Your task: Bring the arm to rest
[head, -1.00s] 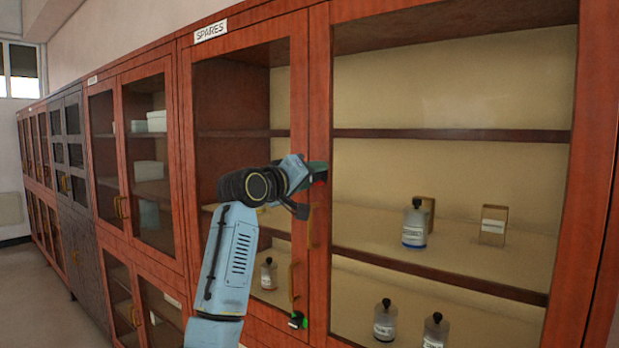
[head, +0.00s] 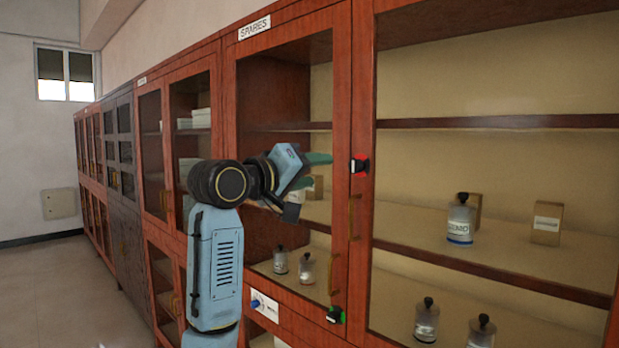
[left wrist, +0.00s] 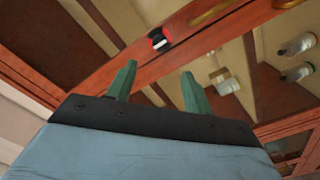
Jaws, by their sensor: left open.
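My left gripper (head: 308,172) is raised in front of the glazed cabinet marked SPARES, its green fingers pointing right toward the door frame. In the left wrist view my left gripper (left wrist: 158,82) shows two green fingers spread apart with nothing between them. My blue-grey left arm stands upright below it in the head view. The fingers appear clear of the handles. My right gripper is not in view.
A black device with a red rim (head: 360,165) sits on the door frame, near brass handles (head: 354,217). A black and green device (head: 335,315) is lower. Inside are bottles (head: 461,222) and a box (head: 547,223). Floor (head: 60,290) at left is clear.

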